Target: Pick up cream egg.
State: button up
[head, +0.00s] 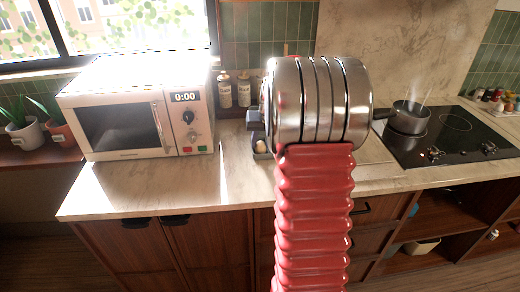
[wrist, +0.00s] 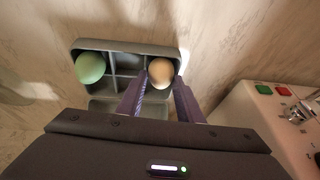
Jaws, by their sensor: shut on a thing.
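The cream egg (wrist: 160,71) is between the two purple fingertips of my gripper (wrist: 161,82) in the wrist view. The gripper is shut on it. The egg is at the right end of a grey compartmented tray (wrist: 124,44); I cannot tell whether it still touches the tray. A green egg (wrist: 90,67) sits in the tray's left compartment. In the head view the cream egg (head: 261,146) shows small beside my arm, just below my gripper (head: 256,128). Most of the tray (head: 262,156) is hidden there by my arm.
A white microwave (head: 140,108) stands left of the tray. Two bottles (head: 234,90) stand behind, by the tiled wall. A steaming pot (head: 408,118) is on the black hob (head: 450,135) at right. The counter between microwave and tray (head: 232,170) is clear.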

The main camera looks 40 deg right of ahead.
aim_at(261, 143)
jog(key=shift+r, duration=0.15)
notch_tip(261, 143, up, 10)
dwell(0.7)
jog(key=shift+a, duration=0.1)
dwell(0.4)
